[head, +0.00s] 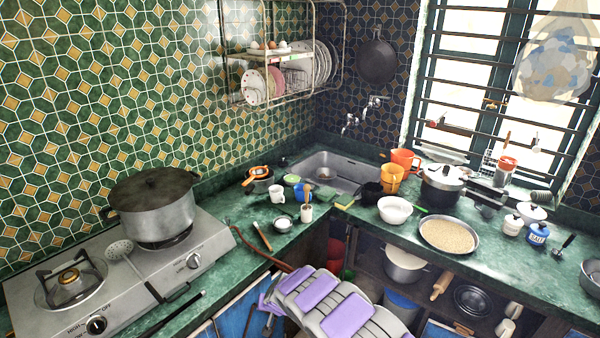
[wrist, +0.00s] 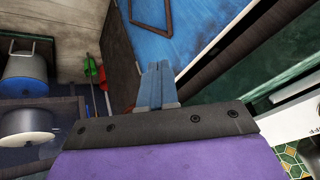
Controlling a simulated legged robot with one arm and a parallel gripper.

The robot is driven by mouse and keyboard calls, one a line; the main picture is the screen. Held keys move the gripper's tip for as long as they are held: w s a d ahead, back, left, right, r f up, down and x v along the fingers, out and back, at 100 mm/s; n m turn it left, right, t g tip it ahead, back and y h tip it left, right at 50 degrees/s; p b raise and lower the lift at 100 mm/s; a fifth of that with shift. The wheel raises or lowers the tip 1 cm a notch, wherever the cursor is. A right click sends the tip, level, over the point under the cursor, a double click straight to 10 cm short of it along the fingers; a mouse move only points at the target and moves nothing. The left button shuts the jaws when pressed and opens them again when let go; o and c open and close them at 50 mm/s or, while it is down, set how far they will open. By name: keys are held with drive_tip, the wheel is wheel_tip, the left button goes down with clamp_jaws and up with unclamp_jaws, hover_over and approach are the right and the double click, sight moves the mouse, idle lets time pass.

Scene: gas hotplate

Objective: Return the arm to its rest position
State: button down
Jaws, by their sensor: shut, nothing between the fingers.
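My arm, with its purple pads, comes up from the bottom middle of the head view, in front of the counter's edge. My gripper shows in the wrist view (wrist: 158,88) as two grey-blue fingers lying close together, shut and empty. They point toward a blue cabinet door (wrist: 195,35) below the counter. In the head view, my arm's own links hide part of the lower cabinets. The gas hotplate (head: 115,285) stands on the counter at the left, apart from my arm. Its front knob (head: 97,325) and other knob (head: 193,261) are in view.
A lidded pot (head: 155,215) stands on one burner; the front burner (head: 68,285) is bare. A skimmer (head: 130,255) lies across the hotplate. The counter edge and open shelves, with a grey pot (head: 405,268), lie near my arm. A sink (head: 325,172) is in the corner.

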drive_tip(key=s+d+r+h, duration=0.1)
drive_tip(key=d+r+h, duration=0.1)
drive_tip(key=d+r, duration=1.2)
drive_tip(key=s+d+r+g+h, duration=0.1)
drive_tip(key=s+d+r, duration=0.3)
drive_tip(key=s+r, duration=0.15)
drive_tip(key=s+d+r+g, duration=0.1)
drive_tip(key=s+d+r, duration=0.2)
drive_tip(key=s+r, duration=0.3)
drive_tip(key=s+d+r+g, duration=0.1)
drive_tip(key=s+r, duration=0.3)
drive_tip(key=s, duration=0.8)
drive_tip(key=s+d+r+g, duration=0.2)
drive_tip(key=s+r, duration=0.1)
drive_tip(key=s, duration=1)
drive_tip(key=s+d+r+g, duration=0.1)
drive_tip(key=s+r, duration=0.3)
drive_tip(key=s, duration=0.9)
drive_tip(key=shift+d+r+g, duration=0.3)
drive_tip(key=shift+g, duration=0.3)
